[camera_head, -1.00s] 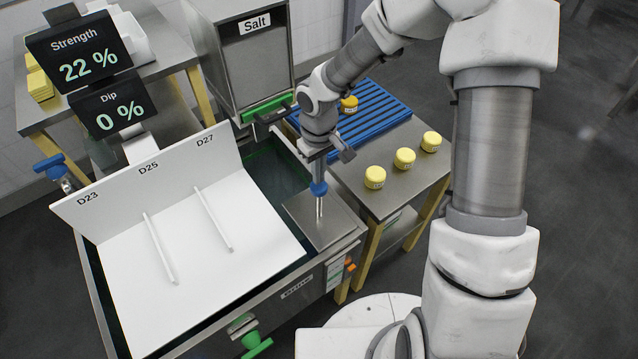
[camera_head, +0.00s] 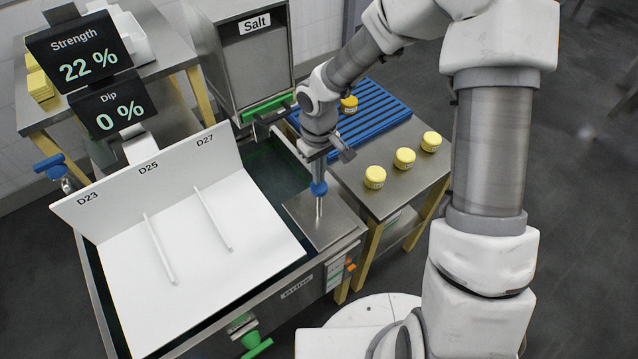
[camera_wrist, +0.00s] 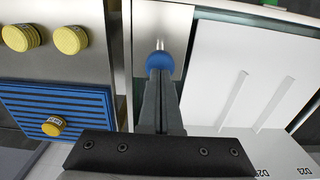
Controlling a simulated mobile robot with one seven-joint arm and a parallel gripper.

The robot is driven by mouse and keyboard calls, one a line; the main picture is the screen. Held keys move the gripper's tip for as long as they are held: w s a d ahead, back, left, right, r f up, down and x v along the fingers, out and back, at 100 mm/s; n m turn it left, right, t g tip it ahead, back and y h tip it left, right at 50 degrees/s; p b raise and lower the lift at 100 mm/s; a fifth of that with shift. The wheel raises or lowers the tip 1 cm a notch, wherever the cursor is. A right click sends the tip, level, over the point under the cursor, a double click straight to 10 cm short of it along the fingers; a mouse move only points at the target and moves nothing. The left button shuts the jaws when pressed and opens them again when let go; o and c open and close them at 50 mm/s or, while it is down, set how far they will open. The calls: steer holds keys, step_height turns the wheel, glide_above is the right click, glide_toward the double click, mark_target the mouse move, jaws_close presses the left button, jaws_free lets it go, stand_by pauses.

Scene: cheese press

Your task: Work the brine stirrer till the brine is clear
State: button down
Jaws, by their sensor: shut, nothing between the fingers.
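The brine stirrer shows as a blue knob (camera_head: 319,188) on a thin metal rod (camera_head: 319,208) that stands upright on the metal plate (camera_head: 333,226) at the right of the brine tank (camera_head: 352,240). My gripper (camera_head: 320,172) points down right at the knob. In the wrist view the shut fingers (camera_wrist: 160,85) reach the blue knob (camera_wrist: 160,61); I cannot tell whether they touch it. The display (camera_head: 82,60) reads Strength 22 % and Dip 0 %.
A white board (camera_head: 205,245) marked D23, D25 and D27 covers much of the tank. A salt hopper (camera_head: 245,60) stands behind. A side table on the right holds yellow cheeses (camera_head: 404,158) and a blue rack (camera_head: 375,112). A green tap (camera_head: 255,345) sticks out at the front.

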mark_target(319, 186)
steer(key=shift+f, duration=0.1)
steer(key=shift+f+b, duration=3.15)
steer(key=shift+f, duration=0.45)
steer(key=shift+r+p, duration=2.2)
steer(key=shift+r, duration=0.7)
steer(key=shift+r+p, duration=2.35)
steer(key=shift+r, duration=0.6)
